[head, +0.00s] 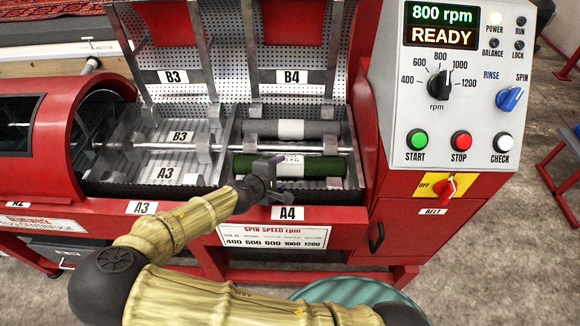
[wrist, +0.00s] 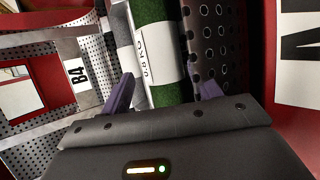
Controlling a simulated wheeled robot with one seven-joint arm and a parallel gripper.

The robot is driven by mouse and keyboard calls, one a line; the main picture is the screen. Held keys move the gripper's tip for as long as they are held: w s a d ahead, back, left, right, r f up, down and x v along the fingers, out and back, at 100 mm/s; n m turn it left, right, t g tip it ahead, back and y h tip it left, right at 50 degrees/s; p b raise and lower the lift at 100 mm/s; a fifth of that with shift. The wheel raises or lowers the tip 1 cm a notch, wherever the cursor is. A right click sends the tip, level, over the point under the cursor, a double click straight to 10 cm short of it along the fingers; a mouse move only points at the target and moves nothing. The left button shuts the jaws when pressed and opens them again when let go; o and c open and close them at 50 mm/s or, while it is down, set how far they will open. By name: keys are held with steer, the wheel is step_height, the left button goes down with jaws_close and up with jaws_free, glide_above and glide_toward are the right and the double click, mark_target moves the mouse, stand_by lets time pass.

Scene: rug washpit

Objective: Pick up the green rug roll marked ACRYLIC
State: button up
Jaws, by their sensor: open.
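A green rug roll (head: 325,167) with a white paper band lies in the front compartment above the A4 tag, inside the open machine drum. Its band is partly hidden by my gripper, and I cannot read the word ACRYLIC on it. In the wrist view the green roll (wrist: 152,10) runs up between my two purple fingers, with dark lettering on its band. My gripper (head: 277,163) is open over the front side of the roll near the band. In the wrist view my gripper (wrist: 164,88) has a finger on each side of the roll; contact cannot be told.
A grey roll (head: 315,129) with a white band lies just behind the green one, in the B4 compartment. Metal dividers and a perforated wall (wrist: 212,40) stand close around the roll. The A3 and B3 compartments (head: 160,165) on the left are empty. A control panel (head: 455,90) stands at right, reading READY.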

mark_target(287, 170)
steer(key=x, duration=0.5)
steer(key=shift+s+f+b, duration=0.1)
steer(key=shift+b, duration=0.2)
steer(key=c, duration=1)
